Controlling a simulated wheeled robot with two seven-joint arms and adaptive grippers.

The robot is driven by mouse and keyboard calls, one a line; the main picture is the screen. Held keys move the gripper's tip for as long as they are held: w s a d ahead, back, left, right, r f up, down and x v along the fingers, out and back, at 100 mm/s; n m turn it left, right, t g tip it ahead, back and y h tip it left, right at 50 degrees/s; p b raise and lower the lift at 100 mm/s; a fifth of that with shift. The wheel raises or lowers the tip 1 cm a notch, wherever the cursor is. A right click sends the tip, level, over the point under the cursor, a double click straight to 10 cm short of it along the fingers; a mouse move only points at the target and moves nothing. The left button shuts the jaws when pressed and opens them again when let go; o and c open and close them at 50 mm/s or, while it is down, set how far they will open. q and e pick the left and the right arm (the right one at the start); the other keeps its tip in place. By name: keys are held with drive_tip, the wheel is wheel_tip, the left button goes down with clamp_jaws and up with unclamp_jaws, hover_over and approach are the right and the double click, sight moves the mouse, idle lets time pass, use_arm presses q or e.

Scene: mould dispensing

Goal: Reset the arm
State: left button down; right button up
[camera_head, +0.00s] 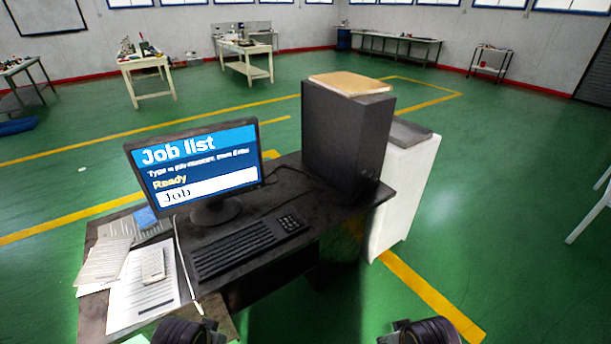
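Two dark, rounded parts of my arms show at the bottom edge, one left of centre in front of the desk and one right of centre over the green floor. Both are cut off by the frame. No gripper fingers show, so I cannot see whether either hand holds anything. The dark desk (270,272) stands in front of me. On it are a monitor (195,168) reading "Job list", "Ready" and "Job", and a black keyboard (236,247).
A dark computer tower (343,140) with a tan item (350,84) on top stands at the desk's right end. A white cabinet (405,195) adjoins it. Workbenches (246,66) stand far back. Floor at right is largely clear.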

use_arm(q)
wheel_tip(320, 180, down, 32)
drive_tip(key=s+a+g+b, duration=0.1)
drive_tip(key=s+a+b, duration=0.1)
drive_tip(key=s+a, duration=0.1)
use_arm(e)
wheel_tip(320, 180, down, 32)
drive_tip(key=s+d+g, duration=0.1)
drive_tip(key=s+d, duration=0.1)
drive_tip(key=s, duration=0.1)
use_arm(q)
drive_tip(key=s+a+f+b, duration=0.1)
drive_tip(key=s+a+f, duration=0.2)
drive_tip(key=s+f, duration=0.7)
drive_tip(key=s+a+f+g+y+b, duration=0.1)
drive_tip(key=s+a+f, duration=0.3)
drive_tip(key=s+f, duration=0.6)
drive_tip(key=shift+s+a+f+m, duration=0.2)
drive_tip(key=shift+f+m, duration=0.1)
drive_tip(key=shift+f, duration=0.35)
use_arm(e)
drive_tip(key=s+d+f, duration=0.4)
drive_tip(key=s+f, duration=0.6)
drive_tip(key=s+d+f+g+h, duration=0.1)
drive_tip(key=s+d+f, duration=0.3)
drive_tip(key=s+f, duration=0.6)
drive_tip(key=shift+s+d+f+n, duration=0.2)
drive_tip(key=shift+f+n, duration=0.1)
drive_tip(key=shift+f, duration=0.35)
